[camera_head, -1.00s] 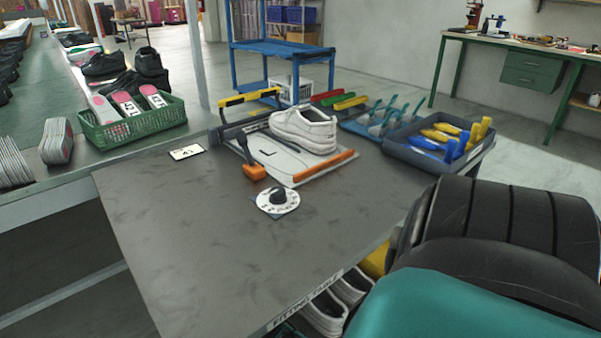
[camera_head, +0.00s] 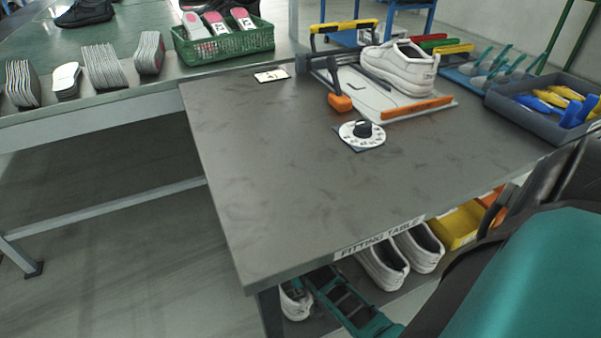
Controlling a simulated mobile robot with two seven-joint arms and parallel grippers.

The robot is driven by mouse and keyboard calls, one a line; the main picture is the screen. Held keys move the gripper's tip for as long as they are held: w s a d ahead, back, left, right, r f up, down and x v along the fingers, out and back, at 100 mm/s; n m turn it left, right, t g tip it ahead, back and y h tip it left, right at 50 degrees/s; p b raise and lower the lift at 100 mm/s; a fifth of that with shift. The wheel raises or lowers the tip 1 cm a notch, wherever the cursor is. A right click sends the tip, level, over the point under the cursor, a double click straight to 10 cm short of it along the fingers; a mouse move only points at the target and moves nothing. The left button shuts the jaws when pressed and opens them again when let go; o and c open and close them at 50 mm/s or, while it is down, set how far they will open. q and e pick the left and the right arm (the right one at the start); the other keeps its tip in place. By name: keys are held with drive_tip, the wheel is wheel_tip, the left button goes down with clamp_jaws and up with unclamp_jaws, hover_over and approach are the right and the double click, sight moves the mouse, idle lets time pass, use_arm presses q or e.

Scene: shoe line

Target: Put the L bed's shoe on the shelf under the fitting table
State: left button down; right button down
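The fitting bed (camera_head: 375,100) lies on the fitting table (camera_head: 270,150). Its left part is bare, and one white shoe (camera_head: 400,68) stands on its right part. Under the table's front edge, two white shoes (camera_head: 382,262) stand side by side on the shelf. A third white shoe (camera_head: 296,302) shows partly to their left, near the table leg. My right gripper (camera_head: 312,280), teal and black, reaches in low beside this third shoe. The table edge and the gripper hide where they meet, so I cannot tell whether it grips the shoe. My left gripper is out of view.
A dial (camera_head: 362,134) and a small card (camera_head: 271,76) lie on the table. A grey tray of tools (camera_head: 540,105) stands at the right. A yellow bin (camera_head: 458,226) sits under the table, right of the shoes. The table's front left top is clear.

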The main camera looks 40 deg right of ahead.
drive_tip(key=shift+f, duration=0.45)
drive_tip(key=shift+r, duration=0.15)
drive_tip(key=c, duration=1.6)
unclamp_jaws()
drive_tip(key=shift+f, duration=0.2)
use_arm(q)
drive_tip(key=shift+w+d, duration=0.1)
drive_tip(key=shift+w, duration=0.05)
use_arm(e)
drive_tip(key=o, duration=0.5)
drive_tip(key=shift+c, duration=0.2)
drive_tip(key=shift+r, duration=0.1)
